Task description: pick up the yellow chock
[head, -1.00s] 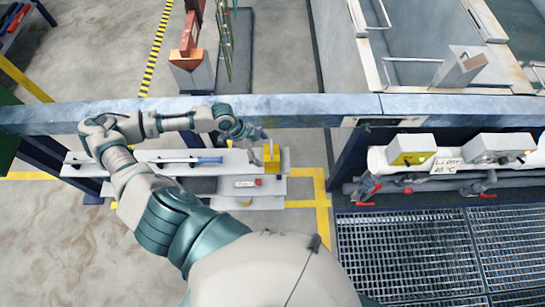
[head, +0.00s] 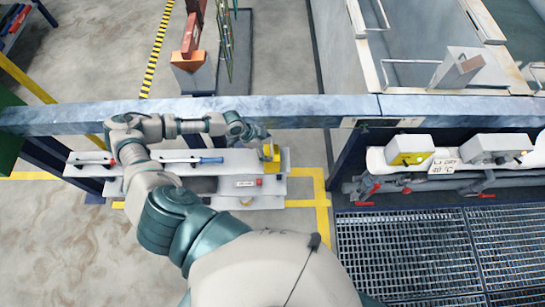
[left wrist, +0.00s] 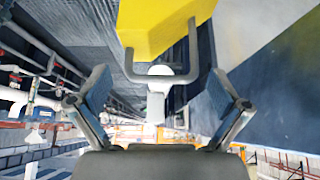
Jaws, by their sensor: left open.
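The yellow chock (head: 271,153) stands on the right end of the pale shelf (head: 225,161). In the left wrist view the chock (left wrist: 165,25) fills the top middle, with a grey U-shaped bar in front of it. My left gripper (head: 260,136) is right beside the chock, at its upper left in the head view, and partly overlaps it. In the left wrist view my left gripper (left wrist: 157,88) is open, one finger to each side, with the bar's lower part between them. I cannot tell whether the fingers touch it. My right gripper is not in view.
A blue-grey beam (head: 300,108) runs across behind the shelf, close to my left forearm. Pipes with red valve handles (head: 367,195) and a metal grating (head: 400,250) are to the right.

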